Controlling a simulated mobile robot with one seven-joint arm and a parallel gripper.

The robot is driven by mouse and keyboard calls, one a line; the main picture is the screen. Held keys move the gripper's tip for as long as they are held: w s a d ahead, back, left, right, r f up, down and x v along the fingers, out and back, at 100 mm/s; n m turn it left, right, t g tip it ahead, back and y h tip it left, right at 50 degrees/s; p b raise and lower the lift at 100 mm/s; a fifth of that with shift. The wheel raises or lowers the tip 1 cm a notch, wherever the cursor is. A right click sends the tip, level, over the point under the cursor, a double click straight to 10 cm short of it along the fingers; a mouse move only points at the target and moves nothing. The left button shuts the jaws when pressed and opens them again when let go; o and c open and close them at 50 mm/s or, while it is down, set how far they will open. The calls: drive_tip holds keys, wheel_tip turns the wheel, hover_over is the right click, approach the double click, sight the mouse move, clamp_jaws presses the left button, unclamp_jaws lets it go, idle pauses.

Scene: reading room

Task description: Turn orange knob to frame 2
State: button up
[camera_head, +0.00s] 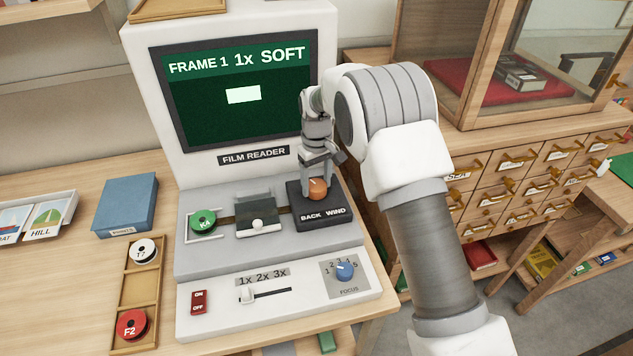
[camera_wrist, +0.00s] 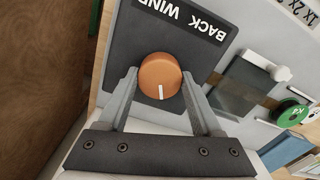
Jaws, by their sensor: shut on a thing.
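The orange knob (camera_head: 318,189) sits on a dark plate (camera_head: 325,216) labelled BACK and WIND, at the right of the film reader (camera_head: 190,254). The wrist view shows the knob (camera_wrist: 161,76) with a white mark on its top. My gripper (camera_head: 317,180) points down at the knob, and its two fingers (camera_wrist: 160,88) are shut on it from both sides. The screen (camera_head: 236,125) reads FRAME 1, 1x and SOFT, above a small white rectangle.
A green K4 reel (camera_head: 203,223) and a dark film gate (camera_head: 255,218) lie left of the knob. In front are a blue focus knob (camera_head: 344,271), a zoom slider (camera_head: 249,294) and a red switch (camera_head: 199,302). A tray (camera_head: 137,290) with reels stands left.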

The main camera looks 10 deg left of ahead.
sight(316, 185)
drive_tip(key=m, duration=0.9)
drive_tip(key=shift+p, duration=0.4)
idle(0.4)
drive_tip(key=o, duration=1.4)
drive_tip(key=shift+c, duration=0.2)
drive_tip(key=shift+r, duration=0.1)
wheel_tip(316, 185, up, 17)
drive_tip(key=p, duration=0.1)
drive_tip(key=shift+r, duration=0.15)
